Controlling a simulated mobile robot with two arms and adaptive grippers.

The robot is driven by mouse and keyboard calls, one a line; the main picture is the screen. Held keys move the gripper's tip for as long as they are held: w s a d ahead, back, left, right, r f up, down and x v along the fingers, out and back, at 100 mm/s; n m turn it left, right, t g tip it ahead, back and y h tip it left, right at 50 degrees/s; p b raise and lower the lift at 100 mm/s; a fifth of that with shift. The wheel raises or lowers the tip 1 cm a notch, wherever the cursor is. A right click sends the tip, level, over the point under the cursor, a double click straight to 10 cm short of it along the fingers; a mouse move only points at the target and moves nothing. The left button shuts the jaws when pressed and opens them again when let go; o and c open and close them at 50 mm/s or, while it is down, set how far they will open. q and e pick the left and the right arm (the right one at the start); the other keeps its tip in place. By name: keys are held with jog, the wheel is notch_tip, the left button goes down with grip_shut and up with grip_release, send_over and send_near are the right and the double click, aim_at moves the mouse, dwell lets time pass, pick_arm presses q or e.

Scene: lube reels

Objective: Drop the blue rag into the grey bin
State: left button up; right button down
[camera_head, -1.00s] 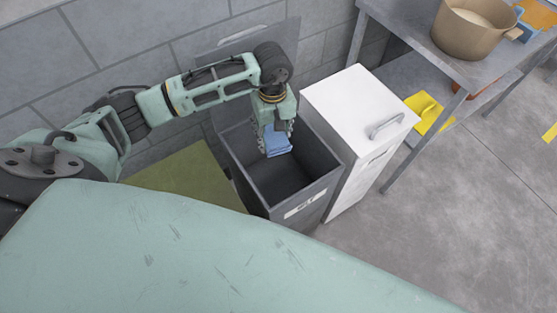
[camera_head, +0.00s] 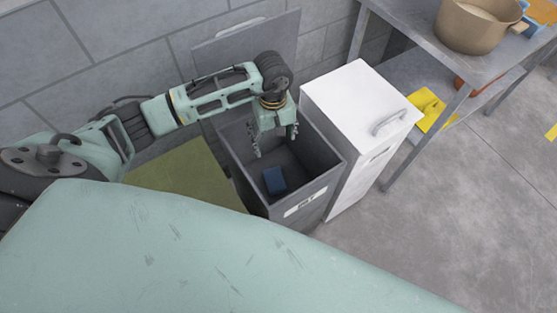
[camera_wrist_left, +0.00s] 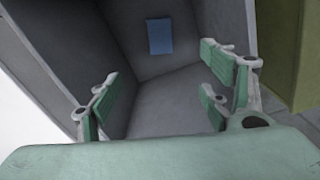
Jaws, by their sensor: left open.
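The blue rag (camera_head: 275,179) is inside the open grey bin (camera_head: 318,182), below my left gripper and apart from it. It also shows in the left wrist view (camera_wrist_left: 160,36) as a small blue rectangle, beyond the fingers. My left gripper (camera_head: 274,147) is over the bin's opening with its fingers spread, open and empty. In the left wrist view the open fingers (camera_wrist_left: 165,100) frame the bin's interior (camera_wrist_left: 165,108). I cannot tell whether the rag touches the floor or a wall of the bin. My right gripper is not in view.
A white bin (camera_head: 345,103) with a handle stands right beside the grey bin. A raised grey lid (camera_head: 248,43) is against the block wall. A metal table (camera_head: 405,22) holds a tan pot (camera_head: 470,35). Floor at right is clear.

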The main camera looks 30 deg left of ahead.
pick_arm(q)
jog(key=shift+r, duration=0.1)
notch_tip(320, 180, up, 12)
dwell(0.5)
dwell(0.5)
